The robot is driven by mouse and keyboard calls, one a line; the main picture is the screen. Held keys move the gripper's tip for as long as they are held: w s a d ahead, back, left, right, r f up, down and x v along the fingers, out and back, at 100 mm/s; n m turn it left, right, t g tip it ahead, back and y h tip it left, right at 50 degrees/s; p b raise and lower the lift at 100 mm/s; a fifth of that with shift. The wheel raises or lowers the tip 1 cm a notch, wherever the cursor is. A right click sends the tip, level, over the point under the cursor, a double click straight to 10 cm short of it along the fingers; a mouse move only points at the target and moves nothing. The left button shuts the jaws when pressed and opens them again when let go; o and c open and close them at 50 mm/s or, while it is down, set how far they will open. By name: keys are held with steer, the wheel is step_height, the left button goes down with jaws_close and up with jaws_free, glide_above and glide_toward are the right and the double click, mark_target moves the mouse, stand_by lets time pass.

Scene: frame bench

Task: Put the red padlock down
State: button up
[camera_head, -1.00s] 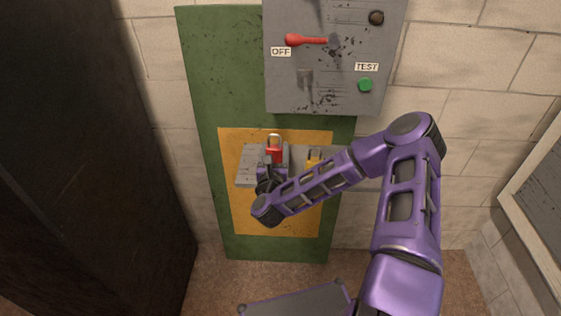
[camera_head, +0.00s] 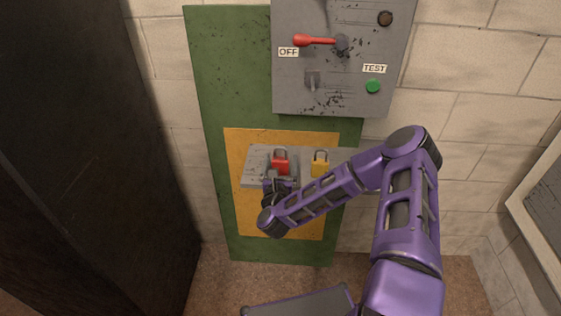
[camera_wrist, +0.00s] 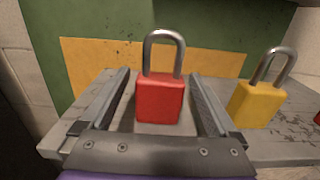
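The red padlock (camera_head: 281,162) stands upright on the grey shelf (camera_head: 254,172), in front of the yellow panel area. In the wrist view the red padlock (camera_wrist: 160,100) sits between my fingers, its closed shackle up. My gripper (camera_wrist: 159,76) is open, with a gap between each finger and the padlock's sides. In the head view my gripper (camera_head: 280,173) is low at the shelf, with the padlock's lower part partly hidden by it.
A yellow padlock (camera_head: 320,168) stands on the shelf just to the right; it also shows in the wrist view (camera_wrist: 256,104). A grey switch box (camera_head: 335,95) with a red lever (camera_head: 315,41) hangs above. A dark cabinet (camera_head: 90,150) stands at left.

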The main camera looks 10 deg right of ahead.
steer(key=shift+r, duration=0.1)
steer(key=shift+r+p, duration=0.2)
steer(key=shift+p, duration=0.1)
steer(key=v, duration=1.2)
steer(key=shift+b, duration=0.45)
